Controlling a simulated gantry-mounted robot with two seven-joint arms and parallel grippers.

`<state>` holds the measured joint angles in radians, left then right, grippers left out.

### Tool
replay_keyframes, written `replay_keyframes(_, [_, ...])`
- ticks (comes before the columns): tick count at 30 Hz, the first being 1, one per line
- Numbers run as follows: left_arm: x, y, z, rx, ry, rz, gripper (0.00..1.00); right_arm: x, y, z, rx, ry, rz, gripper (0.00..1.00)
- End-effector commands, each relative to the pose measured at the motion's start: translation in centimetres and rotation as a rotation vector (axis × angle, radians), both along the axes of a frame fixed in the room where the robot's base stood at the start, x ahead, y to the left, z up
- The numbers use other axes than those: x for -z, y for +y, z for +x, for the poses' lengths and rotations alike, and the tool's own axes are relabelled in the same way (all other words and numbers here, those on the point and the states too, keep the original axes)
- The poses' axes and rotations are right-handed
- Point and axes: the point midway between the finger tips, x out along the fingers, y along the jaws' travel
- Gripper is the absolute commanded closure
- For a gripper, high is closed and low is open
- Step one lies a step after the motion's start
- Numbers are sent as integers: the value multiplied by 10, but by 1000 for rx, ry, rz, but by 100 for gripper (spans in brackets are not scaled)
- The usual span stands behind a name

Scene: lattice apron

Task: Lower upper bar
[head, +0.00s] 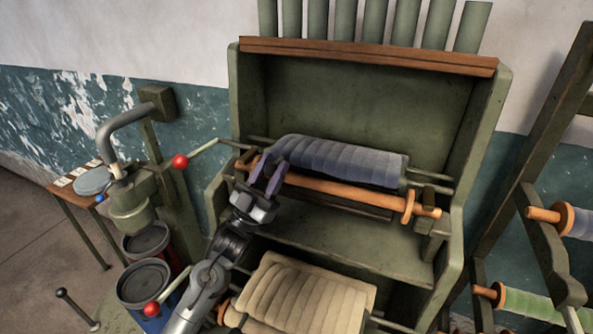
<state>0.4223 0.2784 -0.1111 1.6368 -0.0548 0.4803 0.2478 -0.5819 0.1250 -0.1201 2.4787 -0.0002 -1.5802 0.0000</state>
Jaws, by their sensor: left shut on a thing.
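The upper bar (345,193) is an orange-brown wooden rod. It runs across the front of a green cabinet, just below and in front of a roll of blue-grey cloth (340,160). It has a round collar (408,206) near its right end, and that end lies at a dark green bracket (434,227). My left gripper (268,174) reaches up from below and is shut on the bar near its left end. The fingers hide part of the bar there. My right gripper is not in view.
The green cabinet (488,112) has side walls around the bar. Beige cloth (305,293) lies on a lower roller. Levers with red knobs (180,161) and a pump-like machine (130,212) stand at left. A spool rack (541,240) stands at right.

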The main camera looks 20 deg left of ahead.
Motion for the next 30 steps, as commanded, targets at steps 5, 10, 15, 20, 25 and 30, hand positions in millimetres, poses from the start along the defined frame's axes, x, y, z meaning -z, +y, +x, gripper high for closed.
replay_keyframes(5, [15,7,-1,-11,19,2,100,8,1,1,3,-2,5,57])
replay_keyframes(10, [17,9,-2,-15,21,1,100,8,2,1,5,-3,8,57])
replay_keyframes(15, [18,10,-2,-15,23,2,100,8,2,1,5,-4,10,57])
replay_keyframes(20, [19,10,-2,-16,25,1,100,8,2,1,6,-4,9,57])
replay_keyframes(25, [18,9,-2,-15,21,1,42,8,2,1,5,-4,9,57])
replay_keyframes(30, [15,9,-3,-15,16,1,42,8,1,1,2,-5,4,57])
